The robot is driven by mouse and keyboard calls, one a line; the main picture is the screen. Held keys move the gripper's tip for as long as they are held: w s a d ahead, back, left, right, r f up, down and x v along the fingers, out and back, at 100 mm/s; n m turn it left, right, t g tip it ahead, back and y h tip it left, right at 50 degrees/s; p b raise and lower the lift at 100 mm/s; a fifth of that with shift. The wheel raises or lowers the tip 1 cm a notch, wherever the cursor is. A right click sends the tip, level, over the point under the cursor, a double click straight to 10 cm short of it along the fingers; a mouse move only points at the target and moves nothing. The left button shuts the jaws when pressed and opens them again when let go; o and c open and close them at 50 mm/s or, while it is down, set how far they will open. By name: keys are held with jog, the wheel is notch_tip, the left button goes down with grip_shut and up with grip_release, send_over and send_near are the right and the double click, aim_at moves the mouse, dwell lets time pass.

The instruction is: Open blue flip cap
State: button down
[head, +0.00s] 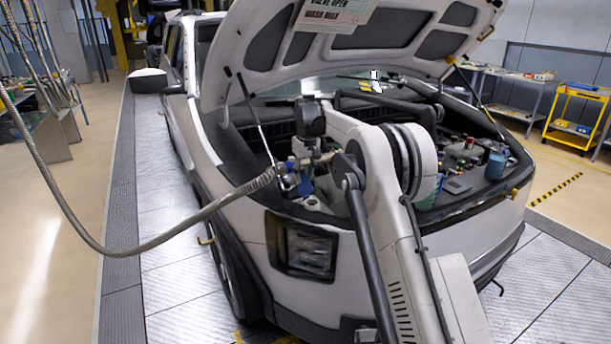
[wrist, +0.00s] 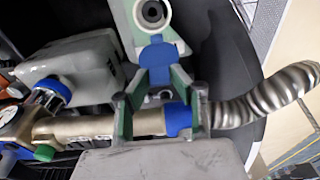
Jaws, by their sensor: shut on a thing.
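In the wrist view, a blue ribbed cap (wrist: 50,90) shows at the left beside a pale tank (wrist: 85,70); it looks closed, though its hinge cannot be made out. My gripper (wrist: 160,100) is shut on a brass filler fitting (wrist: 90,126), whose blue collar (wrist: 178,119) joins a corrugated metal hose (wrist: 250,100). The cap is to the left of my fingers and apart from them. In the head view, the hose (head: 155,240) runs to my gripper over the engine bay; the arm and small size hide the cap there.
The white car (head: 250,240) has its hood (head: 350,40) propped open above my arm. A thin prop rod (head: 258,125) stands near my gripper. The hose loops across the left side. A yellow cart (head: 580,115) stands far right.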

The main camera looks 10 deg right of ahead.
aim_at(306, 193)
jog(key=shift+w, duration=0.1)
dwell(0.3)
jog(key=c, duration=1.5)
grip_release()
jog(key=shift+w+a+f, duration=0.1)
jog(key=shift+f, duration=0.05)
jog(key=shift+c, duration=0.2)
jog(key=r, duration=0.4)
jog(key=s+r, duration=0.1)
jog(key=r, duration=0.7)
jog(key=shift+s+d, duration=0.3)
